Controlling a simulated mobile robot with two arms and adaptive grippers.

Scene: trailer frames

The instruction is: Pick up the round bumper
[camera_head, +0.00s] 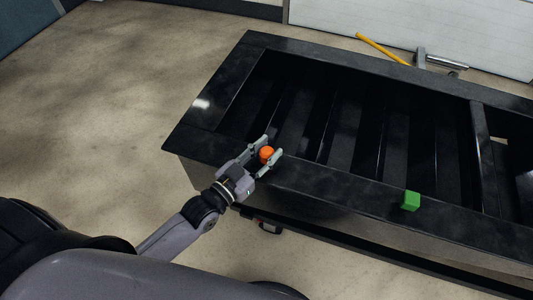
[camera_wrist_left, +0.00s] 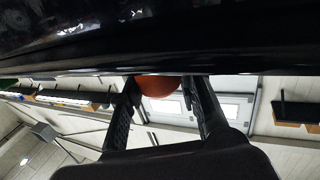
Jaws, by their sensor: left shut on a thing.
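The round bumper appears as a small orange rounded piece (camera_head: 266,154) at the near rim of the black trailer frame (camera_head: 330,184). My left gripper (camera_head: 268,156) has its two fingers on either side of the orange piece and is shut on it. In the left wrist view the orange piece (camera_wrist_left: 157,86) shows between the fingertips of the left gripper (camera_wrist_left: 160,92), right by the dark frame edge (camera_wrist_left: 160,62). Its upper part is hidden there by that edge. I cannot tell whether it touches the frame. My right gripper is not in view.
A green cube (camera_head: 411,201) sits on the near rim to the right. A yellow rod (camera_head: 382,48) and a grey hammer-like tool (camera_head: 440,62) lie by the far rim. Dark slats with open gaps fill the frame. The floor at the left (camera_head: 110,110) is clear.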

